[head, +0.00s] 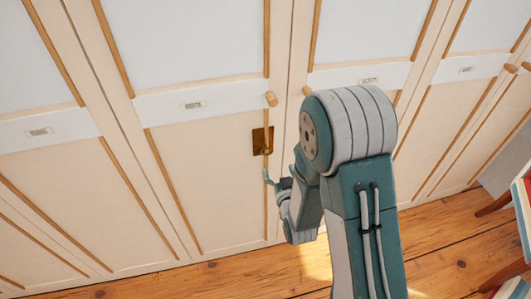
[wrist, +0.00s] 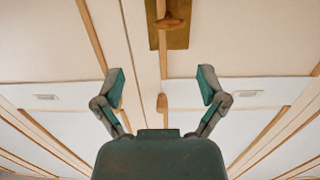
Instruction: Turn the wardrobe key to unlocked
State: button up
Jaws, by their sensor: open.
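The wardrobe (head: 208,143) has cream and white panelled doors with wooden trim. A brass lock plate (head: 258,142) with a wooden-looking key (head: 268,145) sits on one door edge, below a round knob (head: 271,99). In the wrist view the plate (wrist: 180,41) and key (wrist: 170,22) are at the top, partly cut off, and the knob (wrist: 162,103) is lower. My gripper (head: 279,174) is just below the plate in the head view. In the wrist view its fingers (wrist: 161,80) are spread, with nothing between them held. The key lies beyond the fingertips, apparently untouched.
Small label holders (head: 193,105) sit on the door rails. More knobs (head: 510,68) are at the right. A chair with books (head: 520,215) stands at the right edge. The wooden floor (head: 240,272) before the wardrobe looks clear.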

aim_at(268, 154)
jog(key=shift+t+y, duration=0.3)
jog(key=shift+t, duration=0.2)
jog(key=x, duration=0.3)
jog(key=f+x, duration=0.1)
jog(key=x, duration=0.2)
jog(key=a+x, duration=0.1)
jog(key=x, duration=0.2)
jog(key=shift+w+a+f, duration=0.1)
jog(key=shift+w+f, duration=0.1)
jog(key=shift+f, duration=0.05)
jog(key=c, duration=1.2)
